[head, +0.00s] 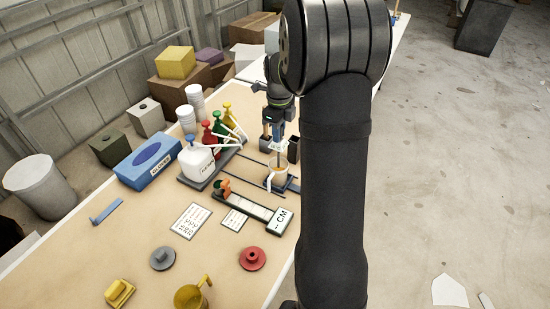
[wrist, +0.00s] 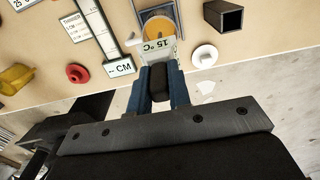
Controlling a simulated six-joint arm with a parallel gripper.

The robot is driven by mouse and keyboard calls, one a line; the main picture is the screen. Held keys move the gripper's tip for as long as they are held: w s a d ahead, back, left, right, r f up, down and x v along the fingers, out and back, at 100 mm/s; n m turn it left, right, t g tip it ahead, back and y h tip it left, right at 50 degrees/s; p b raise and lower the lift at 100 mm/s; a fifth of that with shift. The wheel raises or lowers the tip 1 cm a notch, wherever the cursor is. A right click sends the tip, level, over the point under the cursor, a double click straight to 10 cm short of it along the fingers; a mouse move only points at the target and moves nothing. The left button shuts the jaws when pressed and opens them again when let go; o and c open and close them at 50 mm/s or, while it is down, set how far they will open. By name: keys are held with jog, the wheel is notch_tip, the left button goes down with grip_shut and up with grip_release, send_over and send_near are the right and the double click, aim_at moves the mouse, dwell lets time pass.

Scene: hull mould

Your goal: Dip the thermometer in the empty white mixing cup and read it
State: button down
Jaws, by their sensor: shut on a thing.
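My gripper (head: 279,132) is above the cup in the head view. In the wrist view, its blue fingers (wrist: 160,88) are shut on the dark handle of the thermometer (wrist: 158,48). The thermometer's pale display shows what looks like 15 °C, upside down in the wrist view. In the head view, the thermometer (head: 279,147) points down at the mixing cup (head: 270,181). The cup also shows in the wrist view (wrist: 144,14), with amber contents inside, so it does not look empty. The probe tip is hidden, so its depth cannot be told.
Pump bottles (head: 200,163) and a blue glove box (head: 148,161) stand left of the cup. A ruler gauge marked CM (head: 262,210) lies in front. White cup stacks (head: 187,118) are farther left.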

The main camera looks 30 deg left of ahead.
jog(key=shift+r, duration=2.55)
jog(key=shift+r, duration=1.5)
